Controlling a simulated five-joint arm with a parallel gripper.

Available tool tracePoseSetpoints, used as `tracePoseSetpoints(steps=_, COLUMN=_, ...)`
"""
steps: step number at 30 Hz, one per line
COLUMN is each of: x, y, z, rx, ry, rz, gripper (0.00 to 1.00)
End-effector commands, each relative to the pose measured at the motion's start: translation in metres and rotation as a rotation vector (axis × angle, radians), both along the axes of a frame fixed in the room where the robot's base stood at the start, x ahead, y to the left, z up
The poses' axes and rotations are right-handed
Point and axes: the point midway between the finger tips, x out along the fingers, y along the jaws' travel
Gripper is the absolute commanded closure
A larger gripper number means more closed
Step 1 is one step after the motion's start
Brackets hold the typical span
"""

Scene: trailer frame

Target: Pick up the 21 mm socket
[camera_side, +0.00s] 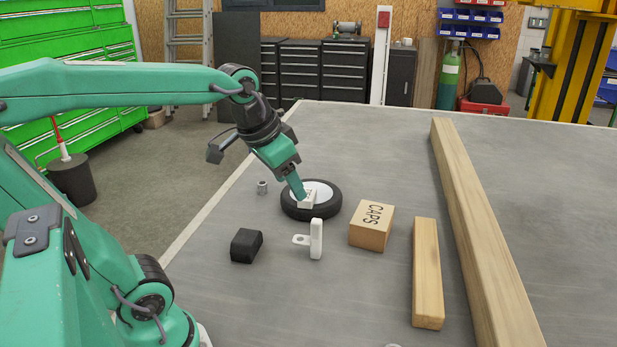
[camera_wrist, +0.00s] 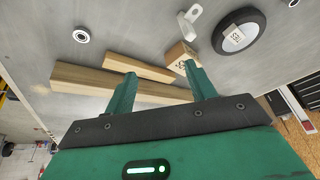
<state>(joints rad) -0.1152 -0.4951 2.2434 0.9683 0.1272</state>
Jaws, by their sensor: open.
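A small silver cylinder (camera_side: 262,187), which looks like the socket, stands on the grey table left of the black-tyred wheel (camera_side: 291,208) in the side view. A small part of it seems to show at the top right edge of the wrist view (camera_wrist: 292,3). Its size mark cannot be read. My gripper (camera_side: 301,194) appears in front of the wheel in the side view, right of the cylinder and apart from it. In the wrist view its two fingers (camera_wrist: 159,69) are spread with nothing between them.
A white bracket (camera_side: 316,240), a black block (camera_side: 246,246) and a CAPS box (camera_side: 369,229) stand nearby. A short plank (camera_side: 427,275) and long beam (camera_side: 475,220) lie to the right. A white tag (camera_wrist: 235,36) lies on the wheel. A pale ring (camera_wrist: 82,34) is apart.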

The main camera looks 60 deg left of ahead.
Motion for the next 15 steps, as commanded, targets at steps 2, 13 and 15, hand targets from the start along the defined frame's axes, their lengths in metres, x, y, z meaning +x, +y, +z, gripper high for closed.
tracePoseSetpoints(steps=2, x=0.016, y=0.011, z=0.006, rx=0.01, ry=0.021, rz=0.004, gripper=0.45)
tracePoseSetpoints(steps=13, x=0.086, y=0.071, z=0.02, rx=0.044, ry=0.103, rz=-0.002, gripper=0.45)
tracePoseSetpoints(steps=15, x=0.098, y=0.084, z=0.02, rx=0.048, ry=0.119, rz=-0.004, gripper=0.45)
